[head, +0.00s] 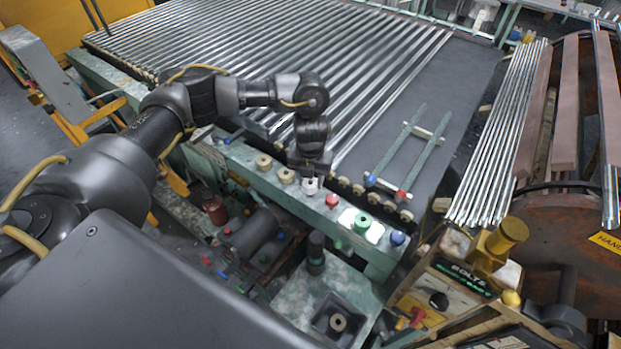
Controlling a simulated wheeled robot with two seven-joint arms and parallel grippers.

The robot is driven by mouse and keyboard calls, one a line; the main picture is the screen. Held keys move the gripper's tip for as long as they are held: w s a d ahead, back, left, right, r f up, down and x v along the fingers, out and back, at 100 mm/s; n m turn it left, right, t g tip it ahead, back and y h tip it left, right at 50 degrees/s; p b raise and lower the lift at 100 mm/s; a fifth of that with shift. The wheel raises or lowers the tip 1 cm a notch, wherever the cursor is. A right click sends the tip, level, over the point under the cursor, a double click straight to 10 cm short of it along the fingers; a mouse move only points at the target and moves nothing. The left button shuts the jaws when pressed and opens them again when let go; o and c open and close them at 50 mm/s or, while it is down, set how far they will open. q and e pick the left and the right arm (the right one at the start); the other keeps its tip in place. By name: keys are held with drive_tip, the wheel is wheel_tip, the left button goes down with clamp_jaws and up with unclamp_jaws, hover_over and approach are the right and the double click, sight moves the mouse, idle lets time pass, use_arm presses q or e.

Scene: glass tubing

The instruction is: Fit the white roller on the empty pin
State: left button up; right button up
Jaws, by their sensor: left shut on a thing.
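The white roller (311,185) is at the green rail (240,166), in line between a tan roller (286,176) and a red roller (332,200). My left gripper (310,176) points down from above and is shut on the white roller. The fingers cover part of the roller. I see no bare pin on the rail; any pin under the white roller is hidden. I cannot tell whether the roller touches the rail or is just above it. My right gripper is not in view.
Another tan roller (264,162), a green roller (362,221) and a blue roller (397,238) also stand along the rail. Glass tubes (350,50) lie behind it. The grey bed (455,95) has clear space.

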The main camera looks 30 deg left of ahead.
use_arm(q)
drive_tip(key=shift+f+b, duration=0.75)
drive_tip(key=shift+f, duration=0.25)
drive_tip(key=o, duration=1)
drive_tip(key=shift+o, duration=0.2)
drive_tip(key=shift+r, duration=0.1)
wheel_tip(320, 180, up, 11)
drive_tip(key=b, duration=0.1)
drive_tip(key=shift+f, duration=0.2)
drive_tip(key=shift+d+f, duration=0.1)
